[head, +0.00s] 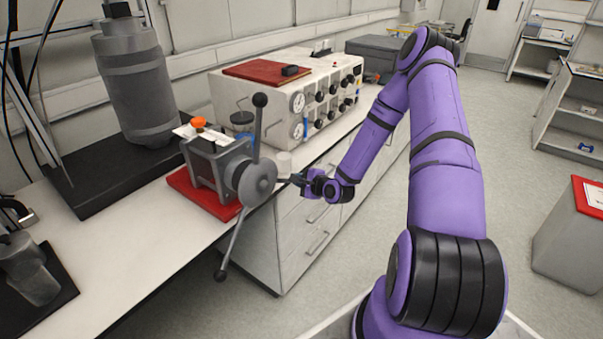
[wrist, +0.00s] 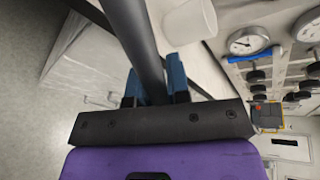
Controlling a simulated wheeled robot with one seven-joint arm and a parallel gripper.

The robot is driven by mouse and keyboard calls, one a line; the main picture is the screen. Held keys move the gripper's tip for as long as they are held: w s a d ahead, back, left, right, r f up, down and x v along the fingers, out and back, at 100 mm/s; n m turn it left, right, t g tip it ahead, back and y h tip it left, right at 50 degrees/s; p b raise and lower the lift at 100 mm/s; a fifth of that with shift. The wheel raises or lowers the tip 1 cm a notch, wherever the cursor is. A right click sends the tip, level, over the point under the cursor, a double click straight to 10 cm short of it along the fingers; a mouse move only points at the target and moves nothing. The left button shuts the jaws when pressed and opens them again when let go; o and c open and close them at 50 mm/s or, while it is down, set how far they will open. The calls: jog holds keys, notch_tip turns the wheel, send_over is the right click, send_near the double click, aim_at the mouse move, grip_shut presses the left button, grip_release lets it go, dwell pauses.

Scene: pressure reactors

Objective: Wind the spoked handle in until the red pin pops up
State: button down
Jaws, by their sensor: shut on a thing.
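The spoked handle (head: 257,183) has a round grey hub on the front of a grey block-shaped device (head: 205,165). One spoke with a black ball points up and another points down and left past the bench edge. My gripper (head: 300,180) is to the right of the hub, at a third spoke. In the wrist view, my gripper's blue fingers (wrist: 155,82) are shut on this dark spoke (wrist: 135,35). An orange-red cap (head: 198,122) shows on top of the device. I cannot make out a red pin for certain.
The device stands on a red base (head: 190,190) on the white bench (head: 130,255). A white cup (head: 284,162) is close behind my gripper. A cream control box (head: 270,90) with gauges and knobs stands further back. A tall grey cylinder (head: 137,85) is at left.

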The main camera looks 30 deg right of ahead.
jog(key=shift+s+a+f+m+y, duration=0.2)
jog(key=shift+a+f+m, duration=0.1)
jog(key=shift+f, duration=0.2)
jog(key=shift+s+a+f+m+y, duration=0.1)
jog(key=shift+a+f+m+y, duration=0.15)
jog(key=shift+f, duration=0.25)
jog(key=c, duration=1.1)
grip_release()
jog(key=v, duration=1)
jog(key=shift+s+r, duration=0.3)
